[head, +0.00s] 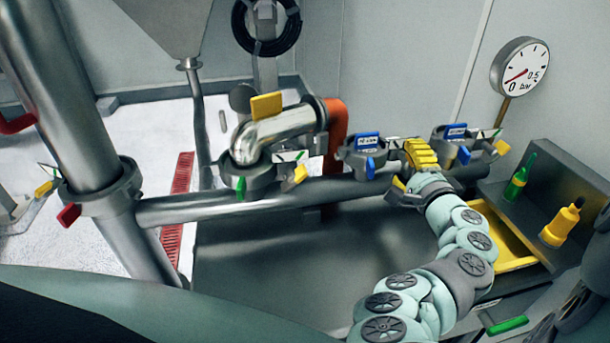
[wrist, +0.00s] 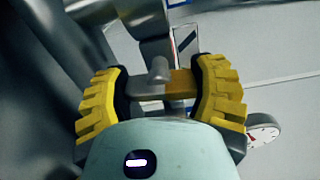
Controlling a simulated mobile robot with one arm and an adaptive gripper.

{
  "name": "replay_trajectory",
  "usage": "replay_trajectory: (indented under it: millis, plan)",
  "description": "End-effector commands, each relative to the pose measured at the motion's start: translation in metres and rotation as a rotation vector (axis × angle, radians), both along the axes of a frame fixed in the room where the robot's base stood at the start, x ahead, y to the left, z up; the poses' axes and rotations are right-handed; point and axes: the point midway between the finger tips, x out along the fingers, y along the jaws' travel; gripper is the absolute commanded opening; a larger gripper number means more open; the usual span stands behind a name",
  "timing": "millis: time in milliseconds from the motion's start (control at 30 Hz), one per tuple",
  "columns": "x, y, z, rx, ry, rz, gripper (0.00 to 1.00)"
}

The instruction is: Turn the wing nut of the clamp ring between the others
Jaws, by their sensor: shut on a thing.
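Several clamp rings sit along the horizontal pipe. The middle clamp ring (head: 360,153) has a blue label on top and a blue wing nut (head: 370,168) on its front. On its left is a clamp ring (head: 245,172) with green and yellow wing nuts; on its right is another (head: 448,136) with blue and yellow ones. My gripper (head: 420,155), with yellow ribbed fingers, is at the middle ring's right side. In the wrist view the fingers (wrist: 163,88) are closed about a yellow wing nut (wrist: 181,83) beside a grey bolt. In the head view my gripper hides this nut.
A pressure gauge (head: 519,67) stands at the right. Below it, a grey bench holds a green bottle (head: 516,178), a yellow bottle (head: 562,222) and a yellow tray (head: 512,262). A thick upright pipe (head: 70,110) stands at the left.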

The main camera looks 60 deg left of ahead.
Motion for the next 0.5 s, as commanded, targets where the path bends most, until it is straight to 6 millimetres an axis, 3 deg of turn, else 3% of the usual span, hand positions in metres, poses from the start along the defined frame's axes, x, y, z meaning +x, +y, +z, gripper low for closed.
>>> replay_trajectory:
  millis: [500]
  plan:
    - [-0.0025,0.0027,-0.0061,-0.186,-0.451,0.009,0.26]
